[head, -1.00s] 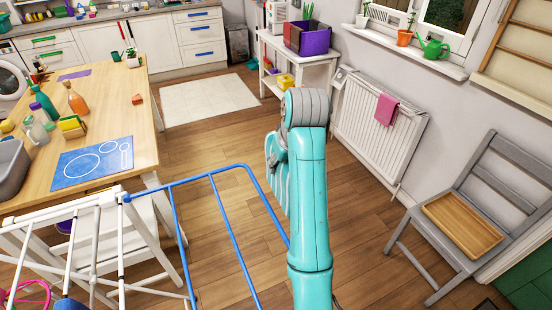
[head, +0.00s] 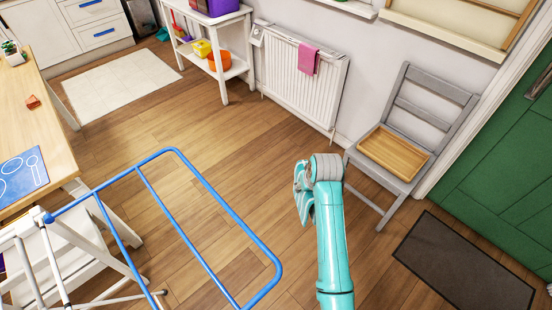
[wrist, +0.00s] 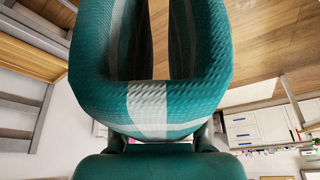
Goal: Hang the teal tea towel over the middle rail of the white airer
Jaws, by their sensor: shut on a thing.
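The teal tea towel (wrist: 95,95), with pale grey stripes, fills the upper middle of the wrist view as a folded loop. My gripper (wrist: 160,140) is shut on it; the cloth covers most of the fingertips. The white airer (head: 62,268) stands at the lower left, partly cut off, with a blue-railed wing (head: 222,202) spread out to the right. The towel is apart from the visible rails, to their right.
A grey chair (head: 415,115) with a wooden tray (head: 394,152) stands at the right. A radiator (head: 298,82) with a pink cloth (head: 308,58) is on the wall. A dark mat (head: 465,262) lies by the green door (head: 500,165). A table (head: 40,110) is left. Middle floor is clear.

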